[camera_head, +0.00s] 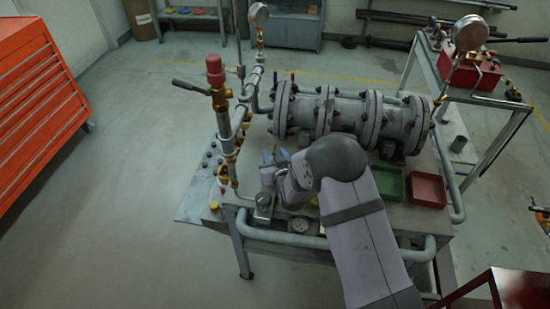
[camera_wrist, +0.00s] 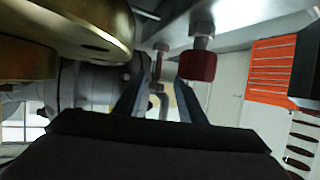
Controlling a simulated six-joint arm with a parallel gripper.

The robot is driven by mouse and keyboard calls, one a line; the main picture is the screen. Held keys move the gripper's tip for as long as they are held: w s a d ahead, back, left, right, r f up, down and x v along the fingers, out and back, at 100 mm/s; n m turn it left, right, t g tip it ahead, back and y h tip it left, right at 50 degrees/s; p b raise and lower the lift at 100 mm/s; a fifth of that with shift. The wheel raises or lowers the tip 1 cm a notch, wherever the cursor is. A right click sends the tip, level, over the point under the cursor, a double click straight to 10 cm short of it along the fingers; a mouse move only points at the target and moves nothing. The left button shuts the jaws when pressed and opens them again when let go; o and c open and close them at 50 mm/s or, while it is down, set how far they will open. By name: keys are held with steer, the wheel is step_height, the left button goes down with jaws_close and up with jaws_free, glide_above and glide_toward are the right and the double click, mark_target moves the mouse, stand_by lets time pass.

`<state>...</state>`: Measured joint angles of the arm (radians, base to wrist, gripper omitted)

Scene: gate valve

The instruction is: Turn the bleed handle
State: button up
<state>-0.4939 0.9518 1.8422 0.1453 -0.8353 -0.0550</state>
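In the head view my gripper (camera_head: 275,156) is low over the table, beside the pipework, with its bluish fingertips apart. In the wrist view my gripper (camera_wrist: 158,85) is open, with a finger on each side of a gap. A thin grey stem with a bent pipe (camera_wrist: 163,103) shows in this gap; I cannot tell whether it is between the fingers or beyond them. A red knob (camera_wrist: 197,66) on a metal stem is just right of the right finger. I cannot tell which part is the bleed handle. My arm hides part of the pipework.
Large brass-coloured round parts (camera_wrist: 95,30) are close on the left in the wrist view. A flanged grey valve body (camera_head: 340,115), a red-topped post (camera_head: 215,70) and a black lever (camera_head: 190,87) stand around the gripper. Green (camera_head: 391,184) and red (camera_head: 427,190) trays are to the right.

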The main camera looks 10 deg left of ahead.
steer(key=shift+s+d+r, duration=0.15)
steer(key=shift+s+r, duration=0.05)
steer(key=shift+s, duration=0.2)
